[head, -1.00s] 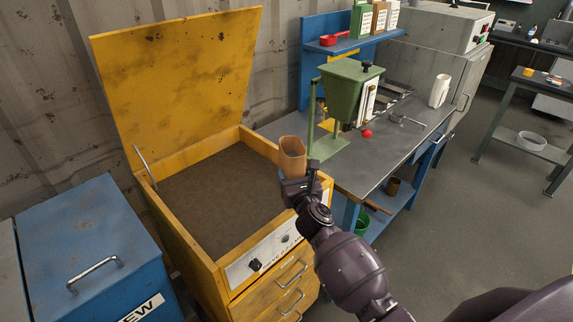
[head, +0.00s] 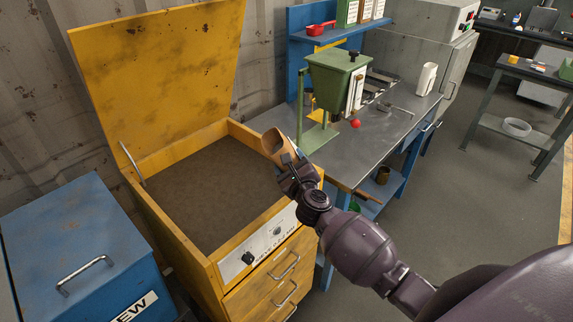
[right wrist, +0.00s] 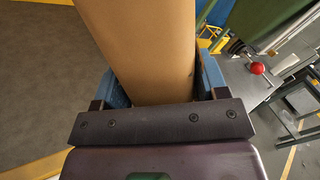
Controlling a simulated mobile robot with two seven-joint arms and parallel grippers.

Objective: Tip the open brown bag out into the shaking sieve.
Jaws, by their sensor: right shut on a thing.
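The open brown bag (head: 273,144) is held in my right gripper (head: 290,164), at the right edge of the sieve in the head view. It is tilted, its open top leaning left toward the sieve. In the right wrist view the bag (right wrist: 150,45) fills the space between the blue fingers of the gripper (right wrist: 155,92). The sieve is a yellow cabinet (head: 262,215) with its lid raised and a wide brown bed (head: 205,190) inside. Whether the bed is shaking cannot be told. The bag's contents are hidden. My left gripper is out of view.
A grey-topped bench (head: 375,135) with a green hopper (head: 335,75) on a stand and a red ball knob (head: 356,123) stands right of the sieve. A blue chest (head: 80,260) with a handle stands at left. The sieve's yellow lid (head: 160,75) stands open behind.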

